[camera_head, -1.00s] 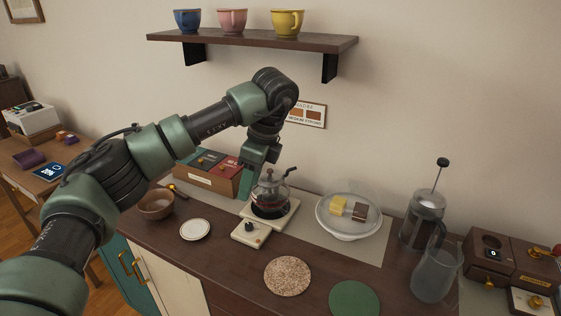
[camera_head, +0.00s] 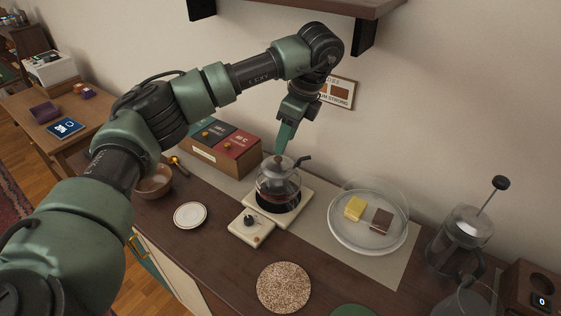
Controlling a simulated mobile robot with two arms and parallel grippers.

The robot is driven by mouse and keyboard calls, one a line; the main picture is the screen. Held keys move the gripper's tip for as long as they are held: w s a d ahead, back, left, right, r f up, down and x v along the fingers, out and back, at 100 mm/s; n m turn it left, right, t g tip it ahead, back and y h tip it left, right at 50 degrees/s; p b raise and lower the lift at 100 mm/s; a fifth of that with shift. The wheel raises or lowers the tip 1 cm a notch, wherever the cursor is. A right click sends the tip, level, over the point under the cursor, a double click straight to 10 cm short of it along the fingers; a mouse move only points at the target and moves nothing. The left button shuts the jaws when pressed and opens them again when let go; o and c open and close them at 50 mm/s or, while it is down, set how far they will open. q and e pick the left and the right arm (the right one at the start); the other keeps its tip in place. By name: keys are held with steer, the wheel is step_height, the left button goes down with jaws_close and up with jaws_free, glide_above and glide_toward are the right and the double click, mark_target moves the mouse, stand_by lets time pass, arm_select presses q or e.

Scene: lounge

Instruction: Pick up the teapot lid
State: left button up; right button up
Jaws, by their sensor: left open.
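The glass teapot (camera_head: 278,188) with dark red liquid stands on a small cream warmer (camera_head: 296,211) on the counter. Its lid (camera_head: 279,163) sits on top, with a small reddish knob. My left gripper (camera_head: 281,149) points down from above, its green fingertips right at the lid's knob. The gripper is open; whether the fingers touch the knob cannot be told. My right gripper is not in view.
A tea box (camera_head: 222,151) stands behind left of the teapot, a brown bowl (camera_head: 154,182) and white saucer (camera_head: 190,215) to its left. A covered plate (camera_head: 366,222) and French press (camera_head: 458,240) are at right. A cork mat (camera_head: 284,287) lies in front.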

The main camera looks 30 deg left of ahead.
mark_target(278, 157)
arm_select(q)
steer(key=shift+s+a+f, duration=0.15)
steer(key=shift+a+f, duration=0.05)
steer(key=shift+f, duration=0.2)
steer(key=p+x, duration=0.2)
steer(key=x, duration=0.2)
steer(key=shift+a+f+p, duration=0.1)
steer(key=shift+f+p, duration=0.1)
steer(key=shift+p, duration=0.1)
steer(key=shift+f, duration=0.3)
jaws_close()
